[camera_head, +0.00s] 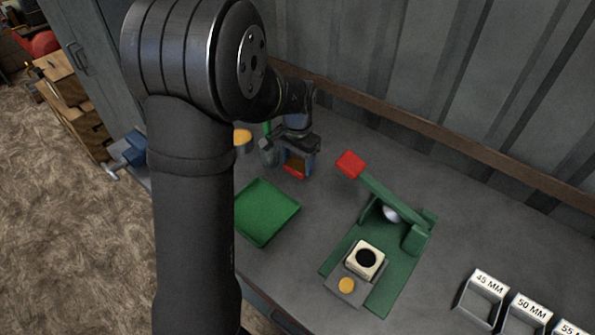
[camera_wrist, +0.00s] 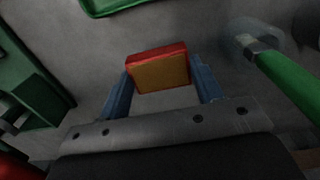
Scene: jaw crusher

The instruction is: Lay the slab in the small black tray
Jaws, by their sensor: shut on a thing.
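The slab (camera_wrist: 160,72), a small block with an orange face and red edges, is between the blue fingers of my gripper (camera_wrist: 160,88). In the head view my gripper (camera_head: 298,158) is shut on the slab (camera_head: 293,172) over the back of the grey bench, behind the green tray. In the wrist view the slab is slightly tilted, with grey bench surface behind it. I cannot make out a small black tray for certain in either view. My arm hides part of the bench at left.
A green tray (camera_head: 266,211) lies in front of my gripper. A green crusher with a red-ended lever (camera_head: 350,164) stands to the right, with a cream block (camera_head: 365,259) on its base. Labelled holders (camera_head: 486,293) stand at front right. A green-handled tool (camera_wrist: 290,82) is close by.

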